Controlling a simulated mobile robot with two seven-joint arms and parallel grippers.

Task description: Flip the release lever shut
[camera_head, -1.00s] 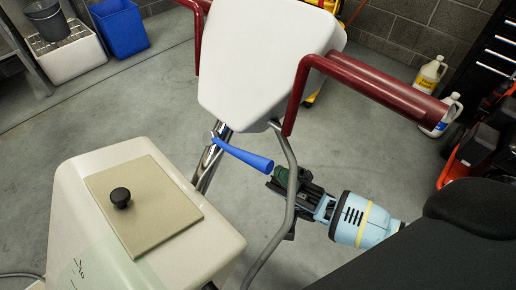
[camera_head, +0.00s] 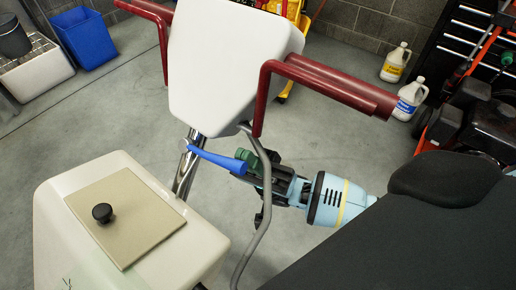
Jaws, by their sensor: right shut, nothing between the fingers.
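The blue release lever (camera_head: 215,159) sticks out to the right from the chrome post (camera_head: 185,172) below the machine's white housing (camera_head: 235,60). Its wide free end points at my right gripper (camera_head: 246,163). My right gripper is shut and empty, with green fingertips beside and partly behind that end of the lever. I cannot tell whether they touch. The curved grey tube (camera_head: 262,205) passes in front of part of the gripper. My left gripper is not in view.
Dark red handles (camera_head: 325,83) reach out from both sides of the housing. A cream box with a tan lid (camera_head: 125,215) and black knob stands at lower left. Two jugs (camera_head: 408,98) stand near the tool cabinet. Grey floor (camera_head: 340,140) is open behind my right arm.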

